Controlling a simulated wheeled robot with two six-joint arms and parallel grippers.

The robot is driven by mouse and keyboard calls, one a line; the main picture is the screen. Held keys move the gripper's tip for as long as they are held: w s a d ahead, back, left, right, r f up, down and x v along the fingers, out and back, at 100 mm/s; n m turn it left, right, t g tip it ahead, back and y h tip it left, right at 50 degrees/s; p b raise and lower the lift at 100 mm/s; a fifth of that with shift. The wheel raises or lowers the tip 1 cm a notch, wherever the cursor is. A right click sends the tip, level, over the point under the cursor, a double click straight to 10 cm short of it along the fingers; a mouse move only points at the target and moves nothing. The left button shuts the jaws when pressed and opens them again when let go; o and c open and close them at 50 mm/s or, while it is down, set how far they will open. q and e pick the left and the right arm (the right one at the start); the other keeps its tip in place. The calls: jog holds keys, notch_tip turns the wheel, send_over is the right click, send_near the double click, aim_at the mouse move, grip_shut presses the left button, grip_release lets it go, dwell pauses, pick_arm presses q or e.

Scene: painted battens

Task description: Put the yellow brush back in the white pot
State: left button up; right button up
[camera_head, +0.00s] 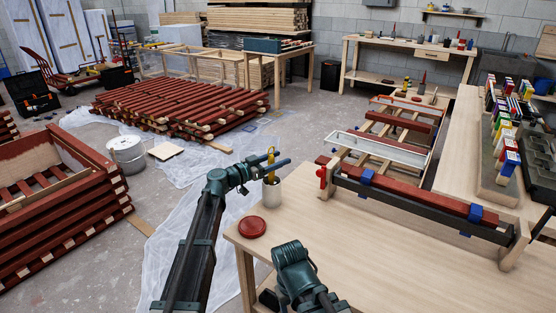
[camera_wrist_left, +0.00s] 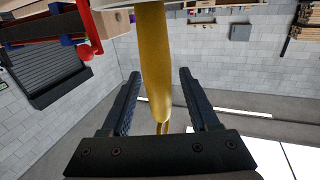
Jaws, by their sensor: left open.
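The yellow brush (camera_head: 270,158) stands upright at the white pot (camera_head: 272,192), near the left edge of the light wooden table. Its lower end appears to be inside the pot, hidden by the pot wall. My left gripper (camera_head: 266,169) is open at the brush's handle, just above the pot rim. In the left wrist view the yellow handle (camera_wrist_left: 154,70) runs down between the two spread fingers (camera_wrist_left: 158,103), with a gap on both sides. My right arm shows at the bottom of the head view, but its gripper cannot be made out.
A red round lid (camera_head: 252,227) lies on the table (camera_head: 370,265) left of the pot. Right of the pot, red and dark battens (camera_head: 420,195) rest in a wooden frame with blue clamps. The table's front middle is clear. A metal bucket (camera_head: 127,153) stands on the floor.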

pick_arm(q)
jog(key=v, duration=1.3)
jog(key=shift+s+a, duration=0.2)
jog(key=shift+a, duration=0.1)
